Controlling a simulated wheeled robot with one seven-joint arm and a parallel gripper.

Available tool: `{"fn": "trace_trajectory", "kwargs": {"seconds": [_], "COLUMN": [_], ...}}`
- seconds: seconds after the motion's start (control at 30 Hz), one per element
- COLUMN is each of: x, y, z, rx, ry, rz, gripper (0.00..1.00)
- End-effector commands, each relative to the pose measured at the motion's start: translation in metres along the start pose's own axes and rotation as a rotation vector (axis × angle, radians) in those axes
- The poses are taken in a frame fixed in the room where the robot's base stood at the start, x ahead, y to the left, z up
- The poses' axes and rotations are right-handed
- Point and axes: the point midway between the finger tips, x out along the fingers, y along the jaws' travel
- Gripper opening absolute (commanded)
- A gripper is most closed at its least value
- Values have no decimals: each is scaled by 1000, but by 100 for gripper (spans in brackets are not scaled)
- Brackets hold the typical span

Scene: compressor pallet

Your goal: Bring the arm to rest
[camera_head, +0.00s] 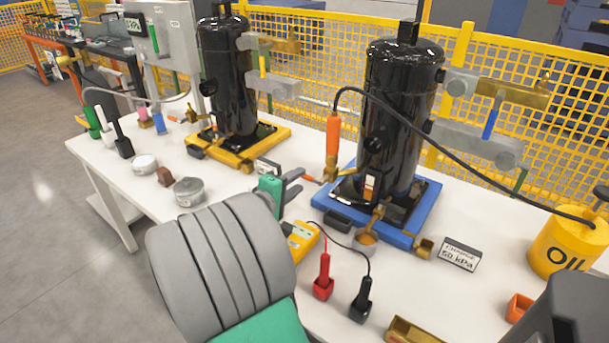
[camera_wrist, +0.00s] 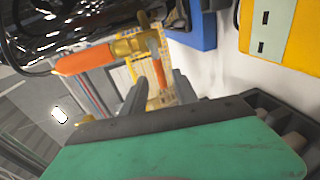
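My gripper (camera_head: 298,184) is at mid-table in the head view, in front of the blue-based compressor. Its dark fingers stand apart in the wrist view (camera_wrist: 158,90), with no held object visible between them. A black compressor (camera_head: 392,120) stands upright on a blue base (camera_head: 420,215). An orange-handled hose fitting (camera_head: 332,135) stands at the compressor's left side; in the wrist view the orange handle (camera_wrist: 85,60) and its brass end appear beyond the fingers. Whether the fingers touch anything is unclear. My grey and green arm hides part of the table's front edge.
A yellow meter (camera_head: 303,240) with red (camera_head: 323,278) and black probes (camera_head: 361,300) lies close to my arm. A second black compressor (camera_head: 228,80) stands at the back left on a yellow base (camera_head: 262,145). The oil can (camera_head: 565,245) is at right. Floor at left is clear.

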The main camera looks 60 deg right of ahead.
Motion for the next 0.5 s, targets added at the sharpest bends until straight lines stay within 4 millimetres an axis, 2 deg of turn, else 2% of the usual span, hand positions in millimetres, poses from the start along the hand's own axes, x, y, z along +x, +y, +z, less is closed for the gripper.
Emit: {"fn": "trace_trajectory", "kwargs": {"seconds": [0.37, 0.5], "x": [-4, -16], "y": [0, 13], "z": [1, -12], "rx": [0, 87], "ry": [-1, 25], "rz": [1, -45], "gripper": [35, 35]}}
